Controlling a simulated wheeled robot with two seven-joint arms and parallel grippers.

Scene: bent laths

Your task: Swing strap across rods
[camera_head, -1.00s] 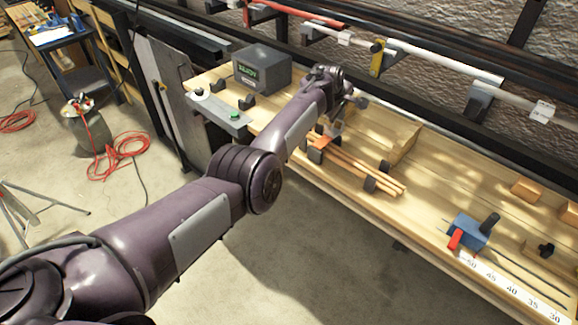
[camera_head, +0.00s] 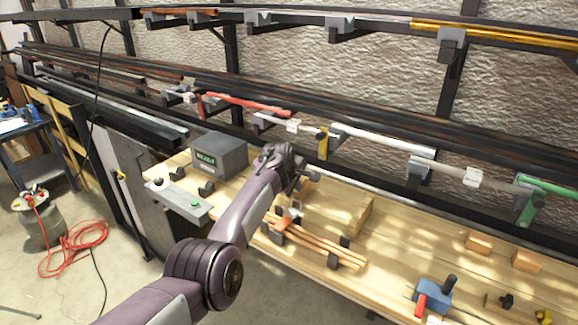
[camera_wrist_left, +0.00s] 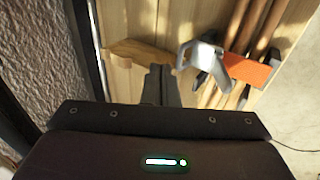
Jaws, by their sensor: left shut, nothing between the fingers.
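A bundle of thin copper-brown rods (camera_head: 325,248) lies on the wooden bench, held in dark supports. At its left end is an orange piece (camera_head: 272,218) with a grey metal bracket (camera_head: 297,209), perhaps the strap. In the left wrist view, the orange piece (camera_wrist_left: 248,70) lies across the rods (camera_wrist_left: 262,25), and the bracket (camera_wrist_left: 204,60) sticks out towards my fingers. My left gripper (camera_head: 300,182) is above the bench, behind the rods' left end. In the wrist view, its fingers (camera_wrist_left: 160,72) are shut and empty, left of the bracket and apart from it. My right gripper is out of view.
A dark grey box (camera_head: 220,157) and a grey button panel (camera_head: 180,200) stand at the bench's left end. A blue clamp with a red handle (camera_head: 433,292) is at the right. A wooden block (camera_head: 355,215) lies behind the rods. Wall racks (camera_head: 340,140) run along the back.

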